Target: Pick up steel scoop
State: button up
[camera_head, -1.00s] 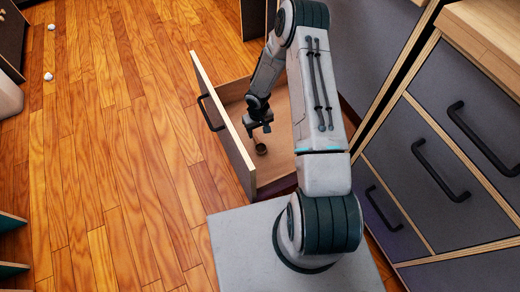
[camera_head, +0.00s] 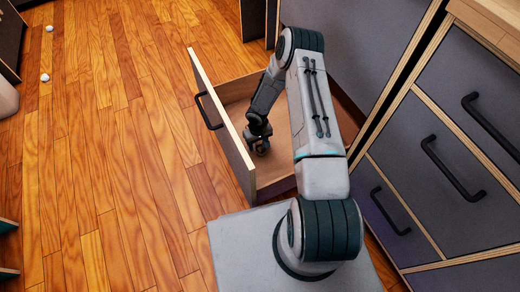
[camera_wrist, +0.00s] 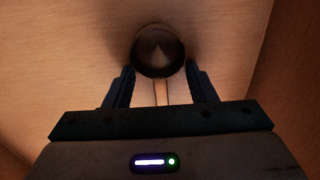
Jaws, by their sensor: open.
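The steel scoop (camera_wrist: 159,50) lies in the open drawer, its round dark bowl ahead of my fingertips in the wrist view. Its thin light handle (camera_wrist: 161,92) runs back from the bowl between my two fingers. My gripper (camera_wrist: 160,78) is open, with one finger on each side of the handle and the tips near the bowl's lower edge. I cannot tell whether the fingers touch it. In the head view my gripper (camera_head: 259,138) is down inside the drawer, and the scoop (camera_head: 262,147) is mostly hidden by it.
The drawer (camera_head: 222,122) is pulled out, its front panel to the left of my gripper and its walls close around. Grey cabinets with black handles (camera_head: 452,168) stand at the right. The wooden floor (camera_head: 110,180) at left is clear apart from two small white objects (camera_head: 45,77).

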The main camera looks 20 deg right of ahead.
grip_shut()
jog(key=shift+r, duration=0.1)
jog(key=shift+r+p, duration=0.35)
jog(key=shift+r, duration=0.15)
jog(key=r, duration=0.1)
jog(key=r+p, duration=0.2)
jog(key=r, duration=0.1)
jog(key=shift+s+d, duration=0.2)
jog(key=shift+d, duration=0.1)
jog(key=s+d+r+p, duration=0.3)
jog(key=s+d+r, duration=0.3)
jog(key=s+d, duration=0.1)
jog(key=shift+d, duration=0.65)
